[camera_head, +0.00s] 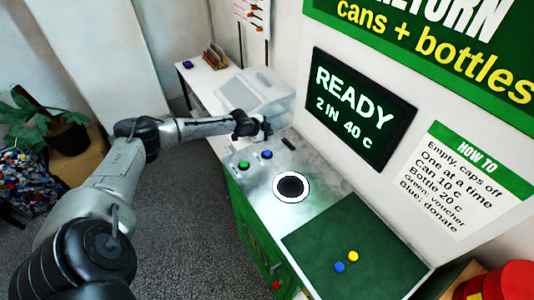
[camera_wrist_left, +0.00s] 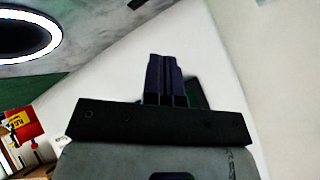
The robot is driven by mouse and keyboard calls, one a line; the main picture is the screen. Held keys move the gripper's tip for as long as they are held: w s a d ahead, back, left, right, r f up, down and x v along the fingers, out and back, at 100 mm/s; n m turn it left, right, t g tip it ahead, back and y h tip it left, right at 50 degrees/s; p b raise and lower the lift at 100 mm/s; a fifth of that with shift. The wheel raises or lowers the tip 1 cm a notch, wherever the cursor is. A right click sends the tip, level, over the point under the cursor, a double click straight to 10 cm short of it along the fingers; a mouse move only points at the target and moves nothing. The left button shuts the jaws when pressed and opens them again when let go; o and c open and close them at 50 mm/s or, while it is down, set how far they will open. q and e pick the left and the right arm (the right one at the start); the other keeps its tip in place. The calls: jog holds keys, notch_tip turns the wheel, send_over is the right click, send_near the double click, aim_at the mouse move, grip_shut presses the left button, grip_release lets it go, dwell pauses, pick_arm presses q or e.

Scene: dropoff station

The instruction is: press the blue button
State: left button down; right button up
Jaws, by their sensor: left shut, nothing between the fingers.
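The blue button (camera_head: 267,154) sits on the light metal top of the return machine, to the right of the green button (camera_head: 243,165). My left gripper (camera_head: 267,129) is shut and empty in the head view, just beyond the blue button in the picture and apart from it. I cannot tell its exact height above the top. In the left wrist view the closed dark fingers (camera_wrist_left: 164,75) show against a pale surface, and the blue button is not visible there. My right gripper is not in view.
A white-ringed dark opening (camera_head: 291,187) lies in the machine top; it also shows in the left wrist view (camera_wrist_left: 58,38). A green mat (camera_head: 380,245) bears a blue and a yellow disc. The screen (camera_head: 360,110) reads "READY 2 IN 40 c". A grey sloped box (camera_head: 255,92) stands behind.

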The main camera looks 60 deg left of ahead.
aim_at(267, 154)
pick_arm(q)
jog(key=shift+f, duration=0.2)
notch_tip(267, 154, down, 8)
jog(key=b, duration=0.7)
jog(key=shift+f, duration=0.25)
dwell(0.3)
dwell(0.8)
dwell(0.5)
jog(key=shift+f+b, duration=0.35)
jog(key=shift+f, duration=0.2)
dwell(0.4)
